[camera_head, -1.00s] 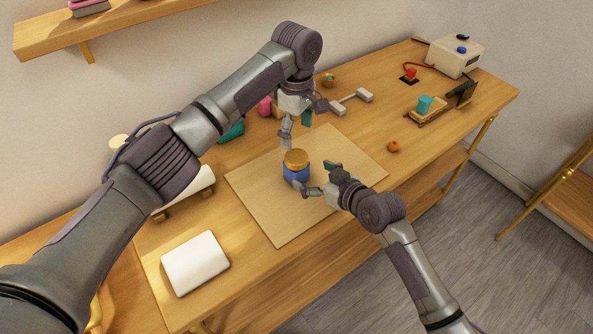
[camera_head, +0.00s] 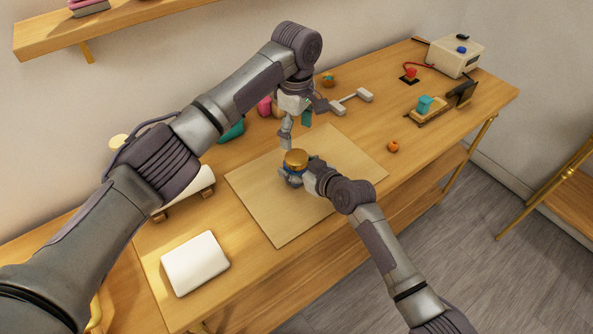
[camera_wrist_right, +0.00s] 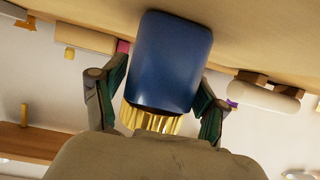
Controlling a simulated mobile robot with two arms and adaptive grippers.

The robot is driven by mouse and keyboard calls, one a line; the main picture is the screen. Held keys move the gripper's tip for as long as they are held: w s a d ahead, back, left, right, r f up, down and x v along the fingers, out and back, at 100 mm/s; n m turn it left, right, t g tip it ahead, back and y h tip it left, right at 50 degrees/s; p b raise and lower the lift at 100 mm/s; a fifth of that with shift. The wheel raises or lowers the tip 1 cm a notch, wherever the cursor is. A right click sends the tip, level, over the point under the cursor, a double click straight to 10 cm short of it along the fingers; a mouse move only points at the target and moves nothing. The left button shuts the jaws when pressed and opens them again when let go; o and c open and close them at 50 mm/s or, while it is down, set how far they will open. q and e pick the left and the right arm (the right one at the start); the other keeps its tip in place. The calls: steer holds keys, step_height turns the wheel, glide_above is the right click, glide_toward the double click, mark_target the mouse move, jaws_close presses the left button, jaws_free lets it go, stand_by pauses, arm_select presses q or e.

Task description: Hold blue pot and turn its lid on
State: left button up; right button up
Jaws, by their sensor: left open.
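The blue pot (camera_wrist_right: 172,60) stands on the wooden board, mostly hidden by my right gripper in the head view. Its gold lid (camera_head: 296,158) sits on its top; whether it is tight cannot be told. In the right wrist view the pot appears inverted, with the ribbed gold lid (camera_wrist_right: 155,121) lowest. My right gripper (camera_head: 295,180) is around the pot from the front right, a finger on each side. A narrow gap shows beside the left finger in the wrist view; contact on the other side is unclear. My left gripper (camera_head: 296,129) is open and empty, above and behind the lid.
The board (camera_head: 272,223) is otherwise clear. A white pad (camera_head: 195,263) lies at the front left, and a white roll (camera_head: 187,193) is behind it. A small orange thing (camera_head: 393,146) lies right of the board. A teal item on a stand (camera_head: 425,105) is farther right.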

steer(key=c, duration=1)
jaws_close()
arm_select(q)
steer(key=shift+c, duration=1)
steer(key=shift+w+d+r+n, duration=0.1)
steer(key=shift+d+n, duration=0.1)
steer(key=shift+n, duration=0.4)
steer(key=shift+d+r+n, duration=0.1)
steer(key=shift+d+n, duration=0.1)
steer(key=shift+n, duration=0.4)
steer(key=n, duration=0.4)
steer(key=shift+d+r+n, duration=0.15)
steer(key=shift+n, duration=0.15)
steer(key=n, duration=0.4)
steer(key=shift+a, duration=0.2)
steer(key=n, duration=0.2)
steer(key=shift+a+f+n, duration=0.3)
steer(key=shift+a+f, duration=0.05)
steer(key=shift+f, duration=0.15)
